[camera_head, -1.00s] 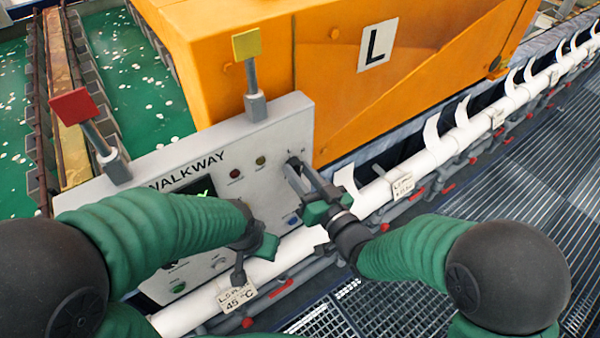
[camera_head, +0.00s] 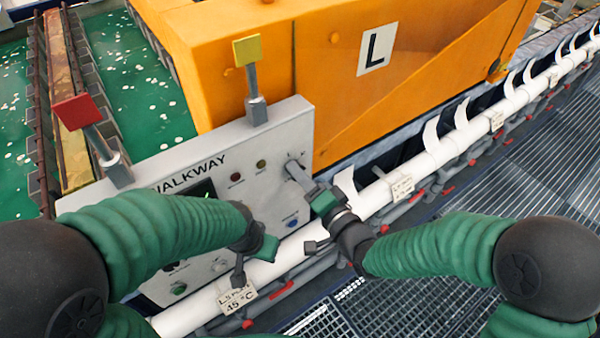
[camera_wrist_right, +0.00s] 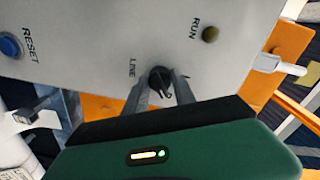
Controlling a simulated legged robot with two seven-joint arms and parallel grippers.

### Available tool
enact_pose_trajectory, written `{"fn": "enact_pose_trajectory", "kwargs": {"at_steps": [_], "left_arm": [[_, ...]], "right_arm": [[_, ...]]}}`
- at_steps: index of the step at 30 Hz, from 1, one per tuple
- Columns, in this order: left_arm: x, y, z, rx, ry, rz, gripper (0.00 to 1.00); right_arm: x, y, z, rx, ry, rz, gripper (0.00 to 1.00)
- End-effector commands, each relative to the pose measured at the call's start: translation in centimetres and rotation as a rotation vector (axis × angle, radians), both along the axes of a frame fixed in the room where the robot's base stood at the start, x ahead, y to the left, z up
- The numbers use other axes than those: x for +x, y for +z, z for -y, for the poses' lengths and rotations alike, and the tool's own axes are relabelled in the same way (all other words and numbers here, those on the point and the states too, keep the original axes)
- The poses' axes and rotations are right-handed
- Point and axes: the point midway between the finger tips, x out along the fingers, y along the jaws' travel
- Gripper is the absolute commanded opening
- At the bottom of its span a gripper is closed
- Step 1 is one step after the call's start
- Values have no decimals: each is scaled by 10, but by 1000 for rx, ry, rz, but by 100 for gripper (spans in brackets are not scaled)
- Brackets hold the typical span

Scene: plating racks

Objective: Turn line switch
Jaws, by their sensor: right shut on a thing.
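The line switch (camera_wrist_right: 160,78) is a small dark round knob on the grey control panel (camera_wrist_right: 90,40), beside the printed word LINE. My right gripper (camera_wrist_right: 161,90) has one finger on each side of the knob and is shut on it. In the head view my right gripper (camera_head: 293,166) reaches the panel's upper right part, and its fingers hide the knob. My left gripper (camera_head: 254,256) hangs in front of the panel's lower part, apart from the switch; its jaws do not show clearly.
A blue RESET button (camera_wrist_right: 10,45) and a dark RUN lamp (camera_wrist_right: 210,34) flank the switch. A white pipe (camera_head: 375,195) with tags runs below the panel. An orange housing (camera_head: 250,50) stands behind. Red (camera_head: 77,111) and yellow (camera_head: 247,50) plates rise from the panel top.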

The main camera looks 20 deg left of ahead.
Motion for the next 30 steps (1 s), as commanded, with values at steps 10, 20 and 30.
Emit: {"fn": "enact_pose_trajectory", "kwargs": {"at_steps": [10,20,30], "left_arm": [[0,4,0,0,0,0,36],[0,4,0,0,0,0,36],[0,4,0,0,0,0,36]], "right_arm": [[1,-2,1,58,-4,-82,0],[1,-2,1,63,-3,-88,0],[0,-1,1,62,-1,-86,53]]}}
